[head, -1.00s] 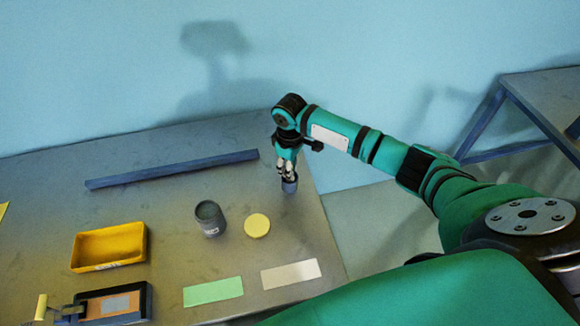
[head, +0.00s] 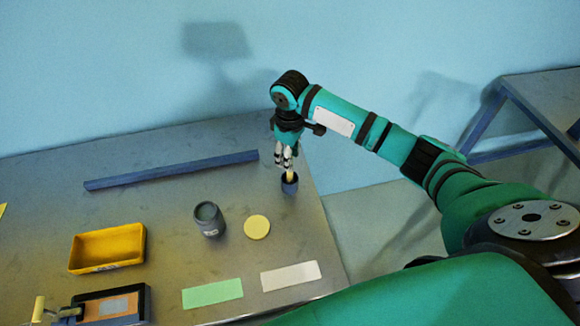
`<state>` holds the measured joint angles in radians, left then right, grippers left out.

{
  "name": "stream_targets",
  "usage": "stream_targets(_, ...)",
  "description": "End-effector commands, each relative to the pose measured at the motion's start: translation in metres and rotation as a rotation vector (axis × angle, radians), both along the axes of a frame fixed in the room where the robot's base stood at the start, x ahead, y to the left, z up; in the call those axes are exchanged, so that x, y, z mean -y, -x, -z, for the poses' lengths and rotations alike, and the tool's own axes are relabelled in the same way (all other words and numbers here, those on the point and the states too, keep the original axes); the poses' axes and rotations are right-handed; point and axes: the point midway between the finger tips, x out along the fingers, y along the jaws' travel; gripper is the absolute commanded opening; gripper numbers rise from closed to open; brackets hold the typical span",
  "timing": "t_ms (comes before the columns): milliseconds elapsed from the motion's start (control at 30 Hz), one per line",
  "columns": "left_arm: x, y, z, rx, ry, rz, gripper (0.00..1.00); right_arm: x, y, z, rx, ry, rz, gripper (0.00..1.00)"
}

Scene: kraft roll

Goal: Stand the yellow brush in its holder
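The yellow brush (head: 290,177) stands in a small dark cup, its holder (head: 289,187), near the table's right edge. Its pale yellow upper part shows above the rim; its lower part is hidden inside the cup. My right gripper (head: 284,164) points down just above the brush, with its fingers apart and the brush below the fingertips. Whether a fingertip still touches the brush is hard to tell. My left gripper is not in view.
A grey jar (head: 209,220) and a round yellow lid (head: 256,227) stand nearby on the table (head: 180,250). A yellow tray (head: 107,248), a green card (head: 212,293), a pale card (head: 290,276) and a black-framed block (head: 140,303) lie nearer. A dark bar (head: 170,171) lies behind.

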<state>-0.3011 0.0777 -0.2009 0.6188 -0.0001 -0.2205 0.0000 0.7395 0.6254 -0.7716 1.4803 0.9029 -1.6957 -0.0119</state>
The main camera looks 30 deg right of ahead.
Motion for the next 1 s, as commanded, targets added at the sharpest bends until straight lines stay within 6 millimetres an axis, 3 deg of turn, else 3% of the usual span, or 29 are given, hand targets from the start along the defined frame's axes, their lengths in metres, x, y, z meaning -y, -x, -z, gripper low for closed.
stream_targets(200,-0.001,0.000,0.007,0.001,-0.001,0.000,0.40,0.000,-0.001,-0.042,0.003,0.001,0.000,0.39)
stream_targets(400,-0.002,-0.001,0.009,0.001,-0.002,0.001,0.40,0.000,0.000,-0.060,-0.001,0.001,0.001,0.39)
stream_targets(1000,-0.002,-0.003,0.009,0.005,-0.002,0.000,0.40,0.000,0.000,-0.062,-0.002,0.000,0.001,0.39)
